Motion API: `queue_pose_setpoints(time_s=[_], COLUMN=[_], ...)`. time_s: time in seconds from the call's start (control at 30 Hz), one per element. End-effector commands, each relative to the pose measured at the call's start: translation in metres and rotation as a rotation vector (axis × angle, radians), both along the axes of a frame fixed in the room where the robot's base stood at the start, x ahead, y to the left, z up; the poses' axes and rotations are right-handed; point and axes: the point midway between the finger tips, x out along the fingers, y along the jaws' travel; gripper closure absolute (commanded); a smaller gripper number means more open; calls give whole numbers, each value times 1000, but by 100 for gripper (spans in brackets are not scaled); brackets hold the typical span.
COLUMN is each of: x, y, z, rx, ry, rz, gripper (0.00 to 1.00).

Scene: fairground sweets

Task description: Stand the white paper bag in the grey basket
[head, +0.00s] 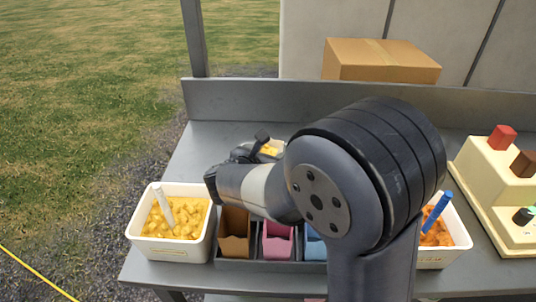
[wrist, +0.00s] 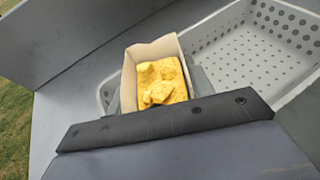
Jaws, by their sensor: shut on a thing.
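The white paper bag (wrist: 152,50) is open at the top and holds yellow chunks. My gripper (head: 256,150) is shut on it, with a grey finger at its right side in the wrist view. In the head view only a little of the bag (head: 279,146) and its yellow contents shows beyond my gripper. The grey basket (wrist: 256,62), with a perforated floor and wall, lies behind and to the right of the bag. The bag overlaps the basket's left end in the wrist view. The bag's base is hidden, so I cannot tell whether it touches the basket floor. My arm hides the basket in the head view.
A white tub of yellow chunks (head: 153,243) with a scoop stands front left on the grey table (head: 190,150). Brown (head: 235,246), pink (head: 278,246) and blue bags stand in a front rack. An orange-filled tub (head: 441,257) and cream stepped stand (head: 484,175) are right.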

Motion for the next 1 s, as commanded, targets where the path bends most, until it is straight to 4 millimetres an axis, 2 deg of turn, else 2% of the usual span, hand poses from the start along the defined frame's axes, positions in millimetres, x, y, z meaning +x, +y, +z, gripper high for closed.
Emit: queue_pose_setpoints(time_s=[0.07,0.1,0.33,0.7,1.0], x=[0,0,0,-2,-52], y=[0,0,0,1,25], z=[-4,-3,-3,4,26], rx=[0,0,0,0,1], ry=[0,0,0,-1,-1], rz=[0,0,0,1,6], gripper=[82,48,29,28,28])
